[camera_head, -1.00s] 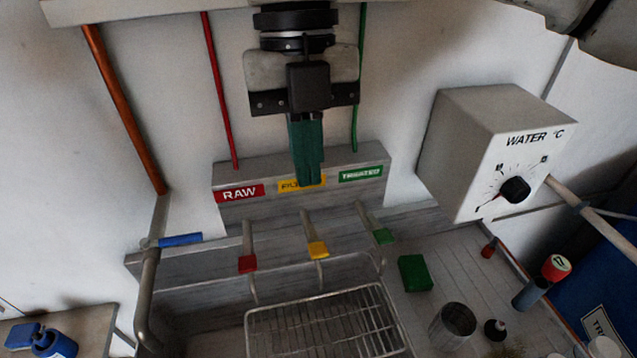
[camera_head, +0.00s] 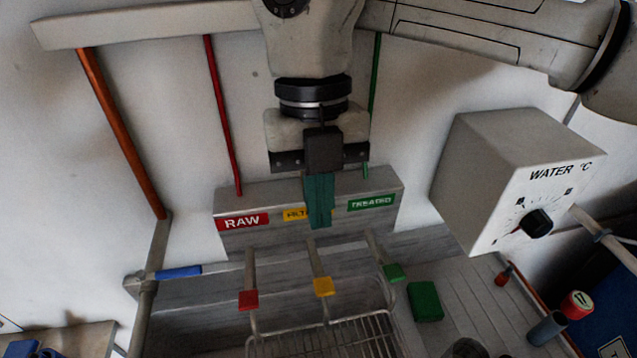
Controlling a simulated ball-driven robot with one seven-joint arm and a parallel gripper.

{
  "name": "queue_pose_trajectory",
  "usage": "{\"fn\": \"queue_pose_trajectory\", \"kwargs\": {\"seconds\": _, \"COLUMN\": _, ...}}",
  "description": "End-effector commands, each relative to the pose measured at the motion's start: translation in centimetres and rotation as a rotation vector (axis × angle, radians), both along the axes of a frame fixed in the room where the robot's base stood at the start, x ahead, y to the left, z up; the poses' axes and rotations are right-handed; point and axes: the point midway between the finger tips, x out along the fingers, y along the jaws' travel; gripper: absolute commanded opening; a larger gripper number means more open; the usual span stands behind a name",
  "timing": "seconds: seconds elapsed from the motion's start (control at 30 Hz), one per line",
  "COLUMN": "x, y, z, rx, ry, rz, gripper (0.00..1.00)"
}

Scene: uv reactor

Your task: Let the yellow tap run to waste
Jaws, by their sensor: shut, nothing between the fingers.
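The yellow tap (camera_head: 323,287) is the middle one of three taps, below a yellow label (camera_head: 294,214) that is partly hidden by my fingers. The red tap (camera_head: 248,299) is to its left and the green tap (camera_head: 393,272) to its right. My gripper (camera_head: 320,222) is shut and empty, its green fingers pointing down. In the picture it is above the yellow tap and apart from its handle. A wire rack (camera_head: 345,335) lies over the basin below the taps. I cannot see water running.
A blue-handled tap (camera_head: 180,272) stands at the left. A green block (camera_head: 425,301) lies right of the taps. A water temperature box (camera_head: 510,185) juts from the wall at the right. The RAW label (camera_head: 243,221) and the TREATED label (camera_head: 371,201) flank the yellow one.

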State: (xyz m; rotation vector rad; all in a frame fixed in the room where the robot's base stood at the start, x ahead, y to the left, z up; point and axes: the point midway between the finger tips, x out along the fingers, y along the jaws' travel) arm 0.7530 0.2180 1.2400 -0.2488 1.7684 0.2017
Motion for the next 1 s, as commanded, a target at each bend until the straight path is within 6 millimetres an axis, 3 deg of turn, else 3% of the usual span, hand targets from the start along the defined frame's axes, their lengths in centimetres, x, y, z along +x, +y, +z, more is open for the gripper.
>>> {"fn": "queue_pose_trajectory", "kwargs": {"seconds": 0.3, "x": -1.4, "y": -0.4, "z": -5.9, "rx": 0.001, "ry": 0.003, "rz": 0.001, "gripper": 0.0}}
{"fn": "queue_pose_trajectory", "kwargs": {"seconds": 0.5, "x": -1.8, "y": -0.5, "z": -8.4, "rx": 0.001, "ry": 0.001, "rz": 0.0, "gripper": 0.0}}
{"fn": "queue_pose_trajectory", "kwargs": {"seconds": 0.7, "x": -2.0, "y": -0.6, "z": -9.5, "rx": 0.0, "ry": 0.0, "rz": 0.0, "gripper": 0.0}}
{"fn": "queue_pose_trajectory", "kwargs": {"seconds": 1.0, "x": -2.0, "y": -0.6, "z": -9.6, "rx": -0.001, "ry": -0.001, "rz": 0.0, "gripper": 0.0}}
